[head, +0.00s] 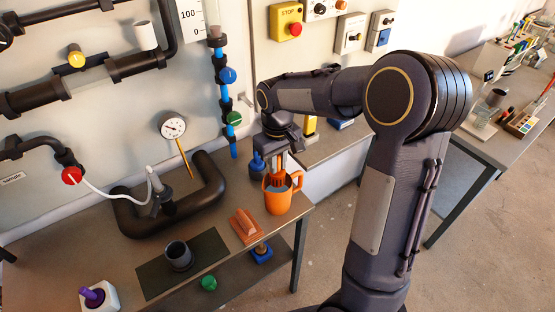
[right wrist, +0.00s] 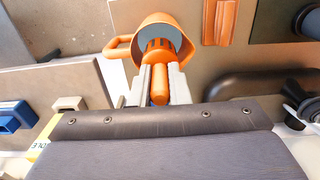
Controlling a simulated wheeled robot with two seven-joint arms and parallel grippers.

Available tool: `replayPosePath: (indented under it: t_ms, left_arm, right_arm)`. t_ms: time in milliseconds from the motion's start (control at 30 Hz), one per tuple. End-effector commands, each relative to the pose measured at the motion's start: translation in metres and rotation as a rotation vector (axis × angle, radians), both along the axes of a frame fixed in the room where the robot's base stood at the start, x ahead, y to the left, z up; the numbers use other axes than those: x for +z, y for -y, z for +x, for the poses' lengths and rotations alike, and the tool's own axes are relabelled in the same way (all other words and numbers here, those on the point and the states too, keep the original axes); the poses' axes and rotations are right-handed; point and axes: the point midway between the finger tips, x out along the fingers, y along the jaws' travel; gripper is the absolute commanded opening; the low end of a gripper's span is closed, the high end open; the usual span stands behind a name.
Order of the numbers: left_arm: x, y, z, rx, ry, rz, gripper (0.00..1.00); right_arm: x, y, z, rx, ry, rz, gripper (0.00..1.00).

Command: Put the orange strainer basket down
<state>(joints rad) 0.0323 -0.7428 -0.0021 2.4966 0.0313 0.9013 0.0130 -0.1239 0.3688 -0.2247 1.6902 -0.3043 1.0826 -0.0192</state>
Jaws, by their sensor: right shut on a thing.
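The orange strainer basket (right wrist: 159,47) has a slotted body and a rounded handle. Its lower part is inside the mouth of an orange jug (head: 279,204), which has a loop handle and also shows in the right wrist view (right wrist: 166,20). Grey shows inside the jug around the basket. My right gripper (right wrist: 160,84) is shut on the basket's handle, just above the jug's rim. In the head view my right gripper (head: 281,160) points down over the jug. The basket's underside is hidden in the jug. My left gripper is not in view.
The jug is near the bench's right edge. An orange-brown block with a raised ridge (head: 247,225) lies left of it. A dark cup (head: 179,255) stands on a dark mat (head: 207,245). A thick black pipe (head: 135,218) and a blue-and-black vertical pipe (head: 223,100) are behind.

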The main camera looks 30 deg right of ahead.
Motion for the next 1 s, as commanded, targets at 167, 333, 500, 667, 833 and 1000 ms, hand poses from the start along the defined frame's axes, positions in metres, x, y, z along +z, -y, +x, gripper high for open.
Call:
replayPosePath:
  t_ms: [167,333,500,667,833,1000]
  left_arm:
    - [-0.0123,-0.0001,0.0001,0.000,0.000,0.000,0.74]
    - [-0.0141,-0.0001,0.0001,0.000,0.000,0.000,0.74]
    - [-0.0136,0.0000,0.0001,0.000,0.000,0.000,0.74]
    - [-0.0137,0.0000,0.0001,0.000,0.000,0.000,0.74]
    - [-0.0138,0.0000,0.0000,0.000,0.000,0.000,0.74]
    - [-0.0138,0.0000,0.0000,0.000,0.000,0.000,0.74]
  right_arm:
    - [-0.0147,0.0001,0.0001,0.000,0.000,0.000,0.00]
    - [-0.0173,0.0002,0.0002,0.000,0.001,0.000,0.00]
    - [-0.0169,0.0001,0.0002,0.000,0.001,0.000,0.00]
    - [-0.0169,0.0001,0.0001,0.000,0.000,0.000,0.26]
    - [-0.0169,0.0001,0.0001,0.000,0.001,0.000,0.41]
    - [-0.0169,0.0001,0.0001,0.000,0.001,0.000,0.41]
